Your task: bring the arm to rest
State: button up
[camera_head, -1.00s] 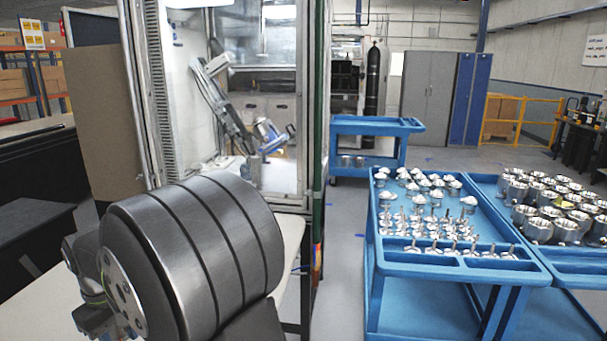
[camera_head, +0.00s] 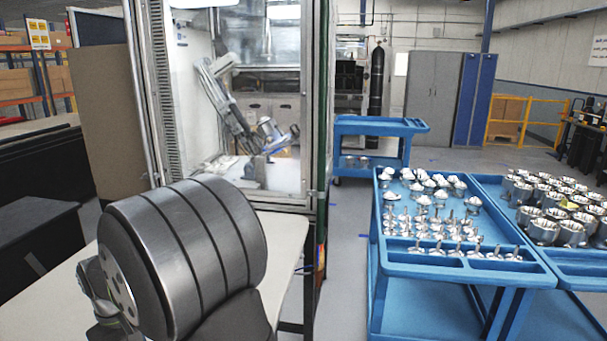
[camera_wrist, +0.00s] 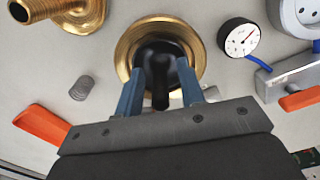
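In the wrist view my gripper (camera_wrist: 159,84) has its two blue-grey fingers standing apart. A dark, rounded part with a short stub (camera_wrist: 160,75) shows between and beyond the fingers, inside a brass flanged ring (camera_wrist: 133,38). I see no clear contact between the fingers and the dark part, though the depth is hard to judge. In the head view a large dark grey banded cylinder (camera_head: 195,250) fills the lower left; it seems to be part of my own arm. My fingers are hidden in the head view.
The wrist view shows a threaded brass fitting (camera_wrist: 40,8), a dial gauge (camera_wrist: 240,38) and orange handles (camera_wrist: 42,124) around the ring. The head view shows a glass-walled machine (camera_head: 240,110), a blue cart (camera_head: 440,262) with several metal parts, and open floor (camera_head: 345,250) between them.

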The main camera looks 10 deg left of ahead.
notch_tip(320, 180, up, 4)
jog(key=shift+a+r, duration=0.1)
jog(key=shift+r, duration=0.15)
jog(key=w+d+r, duration=0.6)
jog(key=d+r, duration=0.1)
jog(key=d, duration=0.3)
jog(key=s+d+f, duration=0.2)
jog(key=s+d, duration=0.4)
jog(key=d, duration=0.7)
jog(key=s+a+f, duration=0.1)
jog(key=a+f, duration=0.1)
jog(key=a, duration=0.1)
jog(key=s+a+f, duration=0.2)
jog(key=a, duration=0.1)
jog(key=s+a+f, duration=0.2)
jog(key=a, duration=0.2)
jog(key=shift+s+a+f, duration=0.25)
jog(key=shift+a+f, duration=0.2)
jog(key=shift+a, duration=0.05)
jog(key=shift+o, duration=0.4)
